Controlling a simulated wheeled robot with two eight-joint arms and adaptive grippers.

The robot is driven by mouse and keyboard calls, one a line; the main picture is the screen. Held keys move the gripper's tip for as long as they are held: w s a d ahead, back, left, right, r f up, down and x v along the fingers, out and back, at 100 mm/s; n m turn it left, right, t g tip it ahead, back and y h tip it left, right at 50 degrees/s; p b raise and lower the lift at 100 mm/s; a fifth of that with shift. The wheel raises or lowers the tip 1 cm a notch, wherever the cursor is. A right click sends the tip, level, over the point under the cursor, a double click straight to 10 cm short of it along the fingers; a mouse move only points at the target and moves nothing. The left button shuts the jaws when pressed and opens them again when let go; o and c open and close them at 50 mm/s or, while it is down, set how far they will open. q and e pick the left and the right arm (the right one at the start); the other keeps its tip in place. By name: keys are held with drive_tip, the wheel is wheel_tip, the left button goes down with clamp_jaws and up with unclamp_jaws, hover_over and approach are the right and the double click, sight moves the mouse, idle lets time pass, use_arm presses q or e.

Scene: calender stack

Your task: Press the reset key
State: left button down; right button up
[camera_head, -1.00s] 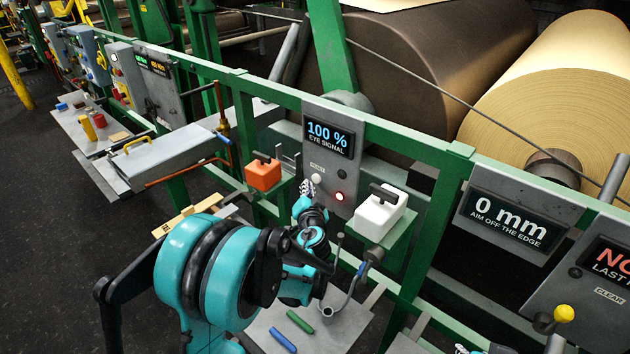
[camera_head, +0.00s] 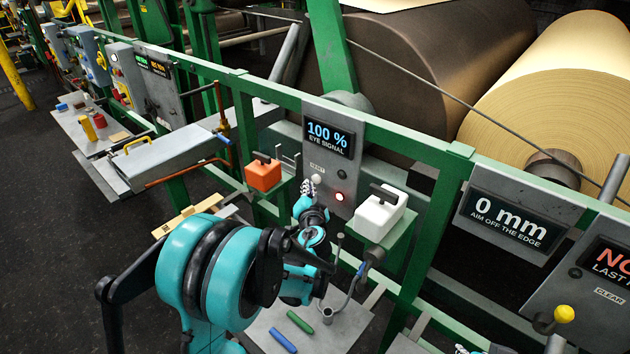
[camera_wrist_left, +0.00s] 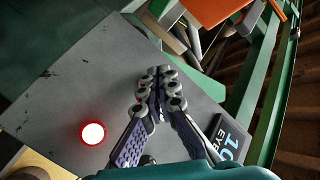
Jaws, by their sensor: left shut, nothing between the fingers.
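The grey panel (camera_head: 355,168) carries a display (camera_head: 328,137) reading 100 % EYE SIGNAL. Below it are a small label (camera_head: 317,170) too small to read surely, a round white key (camera_head: 317,179) and a glowing red lamp (camera_head: 340,197). My left gripper (camera_head: 307,187) is shut and empty, its fingertips at the white key's lower left; I cannot tell whether they touch it. In the left wrist view the shut fingers (camera_wrist_left: 157,88) lie over the panel, the lamp (camera_wrist_left: 92,134) is at left, and the key is not visible. Only a sliver of my right gripper (camera_head: 461,349) shows at the bottom edge.
An orange box (camera_head: 263,174) stands left of the panel and a white handled box (camera_head: 381,212) right of it, on green brackets. A thin rod with a ball end (camera_head: 340,237) rises below. Green and blue sticks lie on a grey plate (camera_head: 350,325) beneath.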

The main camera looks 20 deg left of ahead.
use_arm(q)
drive_tip(key=shift+w, duration=0.15)
idle(0.4)
drive_tip(key=shift+w+d, duration=0.15)
drive_tip(key=shift+w, duration=0.1)
drive_tip(key=shift+w+d, duration=0.15)
drive_tip(key=shift+w, duration=0.25)
idle(0.7)
drive_tip(key=shift+s, duration=0.15)
drive_tip(key=shift+s+a+b, duration=0.25)
drive_tip(key=shift+s+b, duration=0.1)
drive_tip(key=shift+s, duration=0.3)
drive_tip(key=shift+s, duration=0.1)
drive_tip(key=shift+s+a, duration=0.3)
drive_tip(key=shift+s, duration=0.45)
drive_tip(key=shift+s+a, duration=0.25)
drive_tip(key=shift+s, duration=0.5)
drive_tip(key=shift+s+a, duration=0.3)
drive_tip(key=shift+s, duration=0.45)
